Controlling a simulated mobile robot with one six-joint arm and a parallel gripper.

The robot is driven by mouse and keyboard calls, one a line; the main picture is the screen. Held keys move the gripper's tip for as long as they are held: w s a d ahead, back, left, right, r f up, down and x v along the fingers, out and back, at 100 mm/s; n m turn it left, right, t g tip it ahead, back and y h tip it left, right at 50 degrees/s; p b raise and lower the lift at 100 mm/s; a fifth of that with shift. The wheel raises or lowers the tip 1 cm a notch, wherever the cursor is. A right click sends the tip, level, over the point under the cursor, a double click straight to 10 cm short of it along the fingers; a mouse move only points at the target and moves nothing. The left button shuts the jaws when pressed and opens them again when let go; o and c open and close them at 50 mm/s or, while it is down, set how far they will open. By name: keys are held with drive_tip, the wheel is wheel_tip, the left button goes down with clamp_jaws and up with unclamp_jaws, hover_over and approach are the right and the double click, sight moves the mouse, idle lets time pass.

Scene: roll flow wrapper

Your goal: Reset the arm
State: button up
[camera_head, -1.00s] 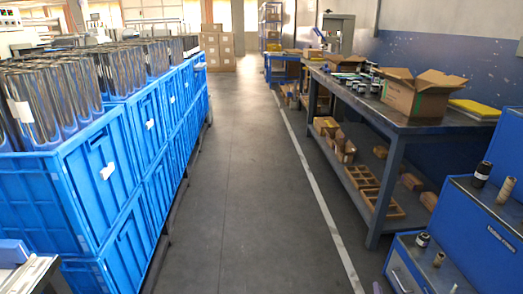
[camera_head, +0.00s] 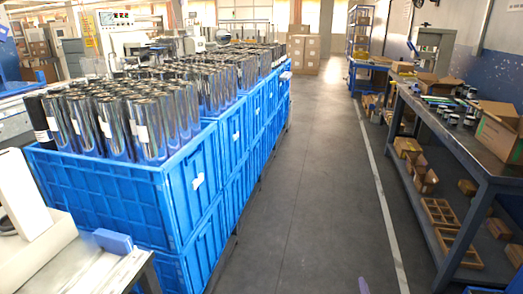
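My gripper and arm cannot be made out in the head view. A small purplish shape (camera_head: 363,286) shows at the bottom edge, too little of it to tell what it is.
Stacked blue crates (camera_head: 110,196) filled with shiny rolls (camera_head: 150,128) line the left of the aisle. A dark workbench (camera_head: 470,150) with cardboard boxes stands at right. A white machine part (camera_head: 35,215) and a blue block (camera_head: 112,240) are at lower left. The grey floor (camera_head: 310,190) between is clear.

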drive_tip(key=w+a+r+n+g+y+p, duration=0.1)
drive_tip(key=a+r+g+p, duration=0.15)
drive_tip(key=a, duration=0.45)
drive_tip(key=w+a+r+n+g+p, duration=0.1)
drive_tip(key=w+a+p, duration=0.15)
drive_tip(key=a, duration=0.45)
drive_tip(key=s+a+n+g+y+p, duration=0.1)
drive_tip(key=s+a+n+g+p, duration=0.35)
drive_tip(key=a, duration=0.75)
drive_tip(key=s+a+r+n+g+p, duration=0.1)
drive_tip(key=s+g, duration=0.4)
drive_tip(key=s, duration=0.7)
drive_tip(key=s+a+r+n+g+p, duration=0.1)
drive_tip(key=s+a+n+g, duration=0.2)
drive_tip(key=s, duration=1)
drive_tip(key=s+a+r+n+g+y+p, duration=0.1)
drive_tip(key=s+a+n+g+p, duration=0.1)
drive_tip(key=s+g, duration=0.6)
drive_tip(key=s+a+n, duration=0.1)
drive_tip(key=s, duration=0.3)
drive_tip(key=shift+s+r, duration=0.3)
drive_tip(key=shift+s, duration=0.05)
drive_tip(key=shift+d, duration=0.1)
